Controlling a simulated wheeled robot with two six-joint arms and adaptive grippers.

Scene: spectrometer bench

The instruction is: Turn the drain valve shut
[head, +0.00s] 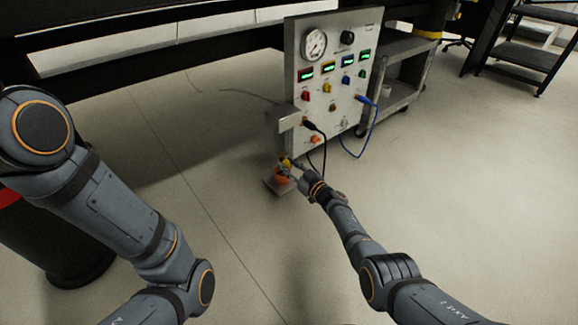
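The grey instrument panel (338,75) stands upright at the upper middle. At its lower left, a small yellow part (285,162) and an orange part (281,179) sit just above a small grey plate (271,187); this looks like the drain valve, but it is too small to tell its handle angle. My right gripper (291,171) is right at these parts, coming from the lower right. Its fingers overlap them, and I cannot tell whether they are closed on anything. My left arm is at the left; its gripper is out of view.
The panel carries a round gauge (314,44), several green displays and coloured knobs. A grey cart (408,70) stands behind right. The floor at right is clear.

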